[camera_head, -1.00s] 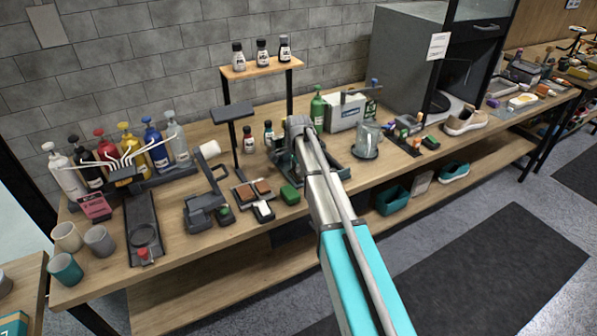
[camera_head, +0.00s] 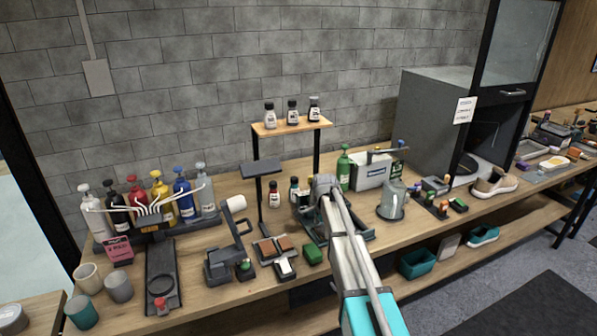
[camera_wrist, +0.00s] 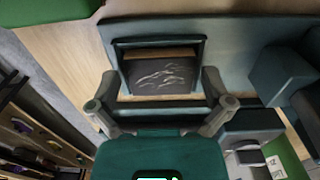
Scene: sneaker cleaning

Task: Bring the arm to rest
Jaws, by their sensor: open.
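My arm (camera_head: 350,255) reaches over the workbench, and its wrist end sits among the items in the middle of the bench. My gripper (camera_wrist: 160,88) is open in the wrist view, with its two fingers apart and nothing held between them. A dark teal frame with a dark, white-streaked panel (camera_wrist: 160,75) lies between and beyond the fingers. I cannot tell whether the fingers touch it. In the head view the fingers are hidden by my arm, close to a dark green stand (camera_head: 362,234).
A small raised shelf (camera_head: 290,126) with three bottles stands behind my arm. A green block (camera_head: 312,254) is to its left and a clear jug (camera_head: 392,200) to its right. Coloured bottles (camera_head: 160,198) line the left. A grey cabinet (camera_head: 432,125) stands at right. The floor in front is open.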

